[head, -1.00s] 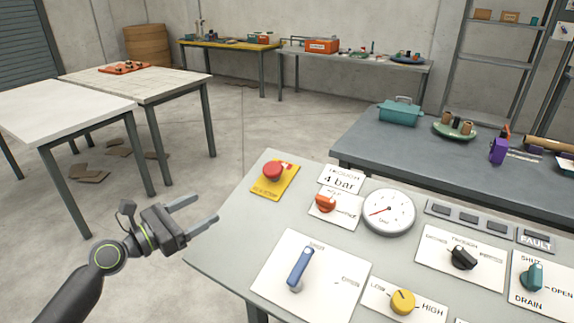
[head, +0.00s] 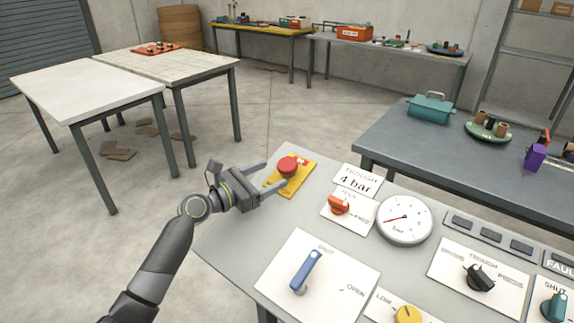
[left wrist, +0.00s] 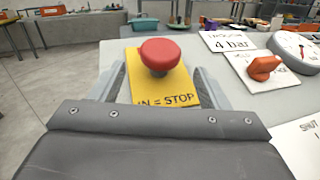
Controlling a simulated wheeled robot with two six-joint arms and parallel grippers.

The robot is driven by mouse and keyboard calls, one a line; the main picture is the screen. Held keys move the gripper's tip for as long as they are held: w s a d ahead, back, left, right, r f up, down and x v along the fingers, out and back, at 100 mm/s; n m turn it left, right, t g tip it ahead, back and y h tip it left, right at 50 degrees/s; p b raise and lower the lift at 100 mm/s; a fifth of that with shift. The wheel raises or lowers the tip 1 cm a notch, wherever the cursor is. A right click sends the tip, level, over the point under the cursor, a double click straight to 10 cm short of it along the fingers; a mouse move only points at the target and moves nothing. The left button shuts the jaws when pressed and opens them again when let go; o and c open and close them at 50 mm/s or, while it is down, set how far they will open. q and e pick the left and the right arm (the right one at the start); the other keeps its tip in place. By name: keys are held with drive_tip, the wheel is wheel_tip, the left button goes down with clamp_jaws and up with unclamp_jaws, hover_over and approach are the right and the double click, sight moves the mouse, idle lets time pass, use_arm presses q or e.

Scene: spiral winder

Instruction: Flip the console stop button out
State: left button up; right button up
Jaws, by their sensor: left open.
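The red mushroom stop button (head: 288,166) stands on a yellow plate (head: 299,186) at the far left corner of the grey console (head: 225,238). In the left wrist view the button (left wrist: 161,55) is straight ahead, above the words "IN = STOP" on its plate (left wrist: 165,98). My left gripper (head: 276,177) is open, with one finger on each side of the button. The wrist view shows gaps between the fingers and the red cap. I cannot tell whether the button is pressed in or out. My right gripper is not in view.
Beside the button are a "4 bar" card (head: 357,182), an orange knob (head: 339,204) and a round gauge (head: 404,220). A blue lever (head: 306,271) stands nearer me. A dark bench (head: 400,140) lies behind the console.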

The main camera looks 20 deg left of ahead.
sight(279, 170)
use_arm(q)
drive_tip(key=x, duration=0.6)
drive_tip(key=shift+w+d, duration=0.15)
drive_tip(key=shift+d, duration=0.05)
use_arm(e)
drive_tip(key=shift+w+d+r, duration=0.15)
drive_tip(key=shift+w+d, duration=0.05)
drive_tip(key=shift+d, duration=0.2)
